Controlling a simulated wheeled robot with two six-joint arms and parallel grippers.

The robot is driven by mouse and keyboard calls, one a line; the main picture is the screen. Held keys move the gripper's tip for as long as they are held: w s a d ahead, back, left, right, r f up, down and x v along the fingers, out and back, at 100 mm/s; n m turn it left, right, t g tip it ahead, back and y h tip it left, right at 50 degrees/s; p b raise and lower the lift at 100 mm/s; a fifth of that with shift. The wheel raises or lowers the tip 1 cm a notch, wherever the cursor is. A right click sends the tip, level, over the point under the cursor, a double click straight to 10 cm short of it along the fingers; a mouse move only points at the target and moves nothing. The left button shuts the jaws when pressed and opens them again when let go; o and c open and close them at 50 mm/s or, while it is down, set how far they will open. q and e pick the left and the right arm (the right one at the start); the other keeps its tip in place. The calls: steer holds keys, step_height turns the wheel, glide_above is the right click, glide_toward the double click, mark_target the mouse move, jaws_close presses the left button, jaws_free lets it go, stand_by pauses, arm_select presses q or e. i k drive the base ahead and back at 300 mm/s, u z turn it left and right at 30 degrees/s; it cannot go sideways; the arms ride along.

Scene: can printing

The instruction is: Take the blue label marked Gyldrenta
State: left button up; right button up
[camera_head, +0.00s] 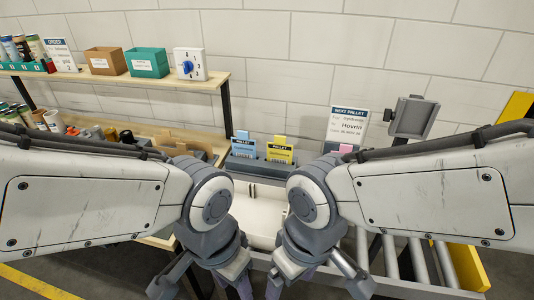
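A blue label (243,149) stands upright in a dark holder (262,166) at the centre, beyond my arms. Its header reads PALLET; the name below is too small to read surely. A yellow label (280,154) stands just to its right in the same holder. A pink label (346,148) shows partly behind my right arm. My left gripper (238,286) and my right gripper (283,284) hang low at the bottom centre, nearer to me than the labels. Their fingertips are cut off by the lower edge, so their opening is hidden.
A NEXT PALLET sign (348,124) stands behind the holder, beside a grey stand (413,118). A shelf (130,79) at left carries an ORDER sign, brown and teal boxes and a blue dial. Cans and small items crowd the bench below. Rollers (419,262) lie at right.

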mark_target(242, 147)
steer(key=u, duration=0.55)
steer(key=k, duration=0.65)
steer(key=z, duration=0.2)
steer(key=i, duration=1.6)
steer(key=u, duration=0.8)
